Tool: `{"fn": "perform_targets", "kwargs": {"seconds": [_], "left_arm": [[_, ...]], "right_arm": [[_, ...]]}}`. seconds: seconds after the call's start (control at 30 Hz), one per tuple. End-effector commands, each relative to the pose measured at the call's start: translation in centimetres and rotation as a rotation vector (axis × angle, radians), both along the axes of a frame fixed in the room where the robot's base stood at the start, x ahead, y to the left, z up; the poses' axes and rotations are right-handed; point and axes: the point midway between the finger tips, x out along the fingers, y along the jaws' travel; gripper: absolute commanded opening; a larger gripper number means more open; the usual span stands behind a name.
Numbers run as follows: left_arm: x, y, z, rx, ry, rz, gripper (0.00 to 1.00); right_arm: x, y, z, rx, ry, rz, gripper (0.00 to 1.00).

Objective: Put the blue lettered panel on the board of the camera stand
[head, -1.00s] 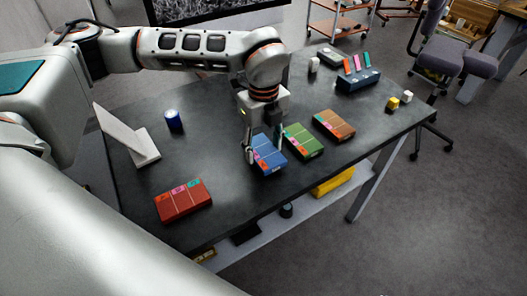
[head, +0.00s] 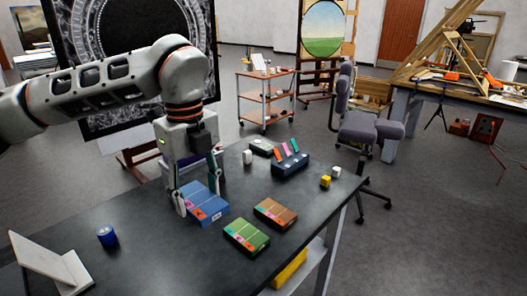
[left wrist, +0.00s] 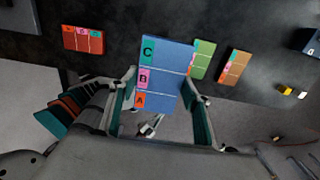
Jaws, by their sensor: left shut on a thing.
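The blue lettered panel (head: 207,206) is between the fingers of my left gripper (head: 199,203), which is shut on it by its sides. In the left wrist view the panel (left wrist: 167,70) shows the letters C, B and A on green, pink and orange tabs. It looks raised over the dark table, but the height is hard to judge. The white stand with a slanted board (head: 40,262) is at the lower left of the head view, partly cut off; its board is bare where I see it. My right gripper is not in view.
A green panel (head: 246,236) and a brown panel (head: 275,213) lie right of the blue one. A red panel (left wrist: 83,39) shows in the left wrist view. A blue can (head: 107,236) stands near the stand. A dark holder (head: 290,165) and small blocks are farther back.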

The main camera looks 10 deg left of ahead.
Motion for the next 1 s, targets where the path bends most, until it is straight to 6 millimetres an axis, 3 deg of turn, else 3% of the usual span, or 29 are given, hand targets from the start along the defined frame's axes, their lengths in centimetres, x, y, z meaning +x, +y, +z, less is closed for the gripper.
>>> {"fn": "perform_targets", "kwargs": {"seconds": [0.27,1.0], "left_arm": [[0.1,0.1,-0.8,0.004,0.0,-0.218,0.25],[0.0,0.5,-6.3,0.019,0.007,-1.671,0.25]], "right_arm": [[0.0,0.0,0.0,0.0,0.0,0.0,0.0],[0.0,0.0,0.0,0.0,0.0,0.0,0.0]]}}
